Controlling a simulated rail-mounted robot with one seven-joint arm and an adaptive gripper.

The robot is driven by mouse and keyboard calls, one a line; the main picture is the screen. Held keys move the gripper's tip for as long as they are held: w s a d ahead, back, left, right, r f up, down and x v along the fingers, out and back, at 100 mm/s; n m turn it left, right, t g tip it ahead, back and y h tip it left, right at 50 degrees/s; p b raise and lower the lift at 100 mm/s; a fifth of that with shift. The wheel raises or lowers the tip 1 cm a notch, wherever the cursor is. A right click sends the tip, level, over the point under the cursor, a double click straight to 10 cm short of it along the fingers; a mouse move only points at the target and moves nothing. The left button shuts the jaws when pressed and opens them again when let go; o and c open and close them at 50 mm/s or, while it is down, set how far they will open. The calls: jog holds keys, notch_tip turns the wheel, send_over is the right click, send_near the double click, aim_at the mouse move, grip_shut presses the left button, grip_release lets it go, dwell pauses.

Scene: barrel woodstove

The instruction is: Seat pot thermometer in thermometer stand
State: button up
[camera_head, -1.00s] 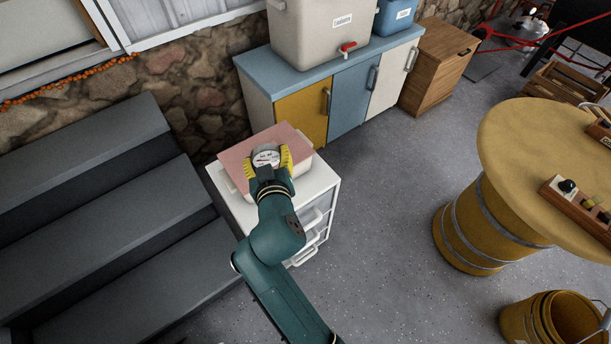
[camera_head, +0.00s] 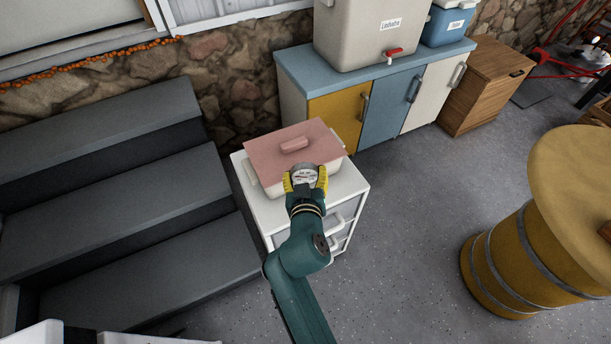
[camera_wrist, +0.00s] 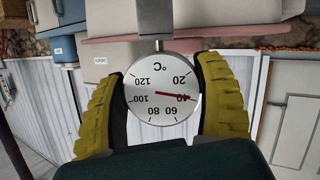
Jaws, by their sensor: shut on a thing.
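The pot thermometer (camera_head: 304,174) is a round metal dial with a white face and a red needle. My gripper (camera_head: 305,182) is shut on it, with one yellow finger on each side of the dial. In the wrist view the thermometer (camera_wrist: 161,95) sits between both yellow fingers, its numbers upside down and marked °C. The gripper is over the front part of a white box with a pink lid, on a white drawer unit. I cannot tell whether the thermometer touches the box. I cannot make out a thermometer stand in these frames.
The pink-lidded box (camera_head: 270,160) stands on the white drawer unit (camera_head: 262,209). Dark steps (camera_head: 110,210) are at the left. A blue-topped cabinet (camera_head: 300,82) carries a large dispenser (camera_head: 345,40). A yellow barrel table (camera_head: 510,250) is at the right. Grey floor between is clear.

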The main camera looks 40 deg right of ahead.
jog(key=shift+f, duration=0.25)
jog(key=o, duration=1.2)
jog(key=shift+s+a+r+p, duration=0.15)
jog(key=shift+s+r+p, duration=0.05)
jog(key=shift+r+p, duration=0.2)
jog(key=p+v, duration=0.3)
jog(key=v, duration=0.9)
jog(key=w+a+r+n+t+y, duration=0.1)
jog(key=w+a+r+t+y, duration=0.1)
jog(key=r, duration=1.2)
jog(key=w+a+r+n+t+y, duration=0.2)
jog(key=a+r+t, duration=0.5)
jog(key=r, duration=0.8)
jog(key=shift+a+y, duration=0.7)
jog(key=shift+y, duration=0.2)
jog(key=s+a+r+n+y, duration=0.1)
jog(key=r, duration=0.1)
jog(key=s+a+r+n+t+y, duration=0.1)
jog(key=r, duration=0.1)
jog(key=s+a+r+t+y, duration=0.1)
jog(key=a+r, duration=0.1)
jog(key=r, duration=0.1)
jog(key=shift+s+a+n, duration=0.1)
jog(key=shift+s+n, duration=0.05)
jog(key=shift+n, duration=0.25)
jog(key=c, duration=0.5)
jog(key=shift+c, duration=1.1)
